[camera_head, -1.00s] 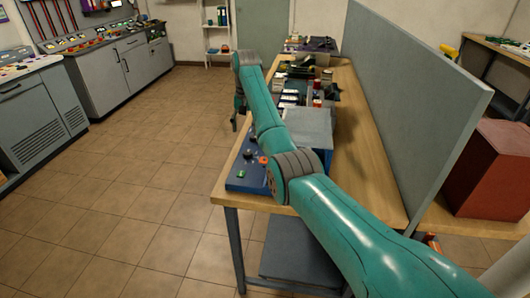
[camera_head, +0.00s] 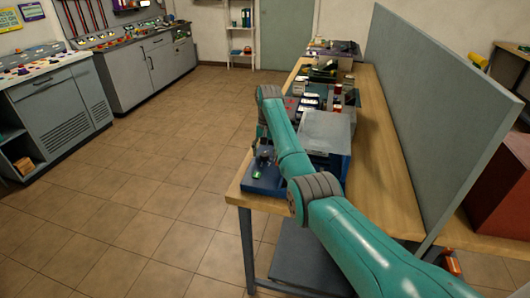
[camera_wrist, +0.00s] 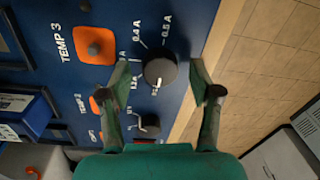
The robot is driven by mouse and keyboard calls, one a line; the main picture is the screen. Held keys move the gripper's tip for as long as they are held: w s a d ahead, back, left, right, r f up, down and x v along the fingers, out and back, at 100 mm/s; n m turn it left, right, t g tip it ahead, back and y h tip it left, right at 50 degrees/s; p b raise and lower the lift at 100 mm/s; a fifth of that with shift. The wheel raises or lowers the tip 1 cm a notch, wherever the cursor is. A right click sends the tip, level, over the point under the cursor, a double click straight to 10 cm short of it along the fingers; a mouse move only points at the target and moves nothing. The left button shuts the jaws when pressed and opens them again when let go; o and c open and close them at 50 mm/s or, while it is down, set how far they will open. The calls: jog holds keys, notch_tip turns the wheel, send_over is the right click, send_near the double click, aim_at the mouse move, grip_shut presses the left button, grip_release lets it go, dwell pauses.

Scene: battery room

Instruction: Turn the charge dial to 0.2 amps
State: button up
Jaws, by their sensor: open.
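The charge dial (camera_wrist: 160,66) is a round black knob on a blue panel (camera_wrist: 190,15). Its white pointer mark faces the lower edge of the wrist view. White amp labels ring it; 0.4 A and 0.5 A are legible on its upper side, while the labels nearer my left finger and the pointer are partly hidden or too small to read. My gripper (camera_wrist: 163,80) is open, with one green finger on each side of the dial and gaps visible between. In the head view the panel (camera_head: 265,186) sits at the bench's near left corner, and my gripper (camera_head: 262,150) is above it.
A second black knob (camera_wrist: 148,122) lies near the left finger. Orange buttons, TEMP 3 (camera_wrist: 95,45) and TEMP 2 (camera_wrist: 97,103), are left of the dial. A wooden bench (camera_head: 385,190) holds a grey-topped box (camera_head: 325,130) and a divider (camera_head: 430,110). Tiled floor is clear at left.

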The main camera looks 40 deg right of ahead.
jog(key=c, duration=1.1)
jog(key=shift+c, duration=0.2)
jog(key=shift+m, duration=0.4)
jog(key=m, duration=0.3)
jog(key=shift+m, duration=0.3)
jog(key=m, duration=0.4)
jog(key=shift+s, duration=0.1)
jog(key=shift+m, duration=0.3)
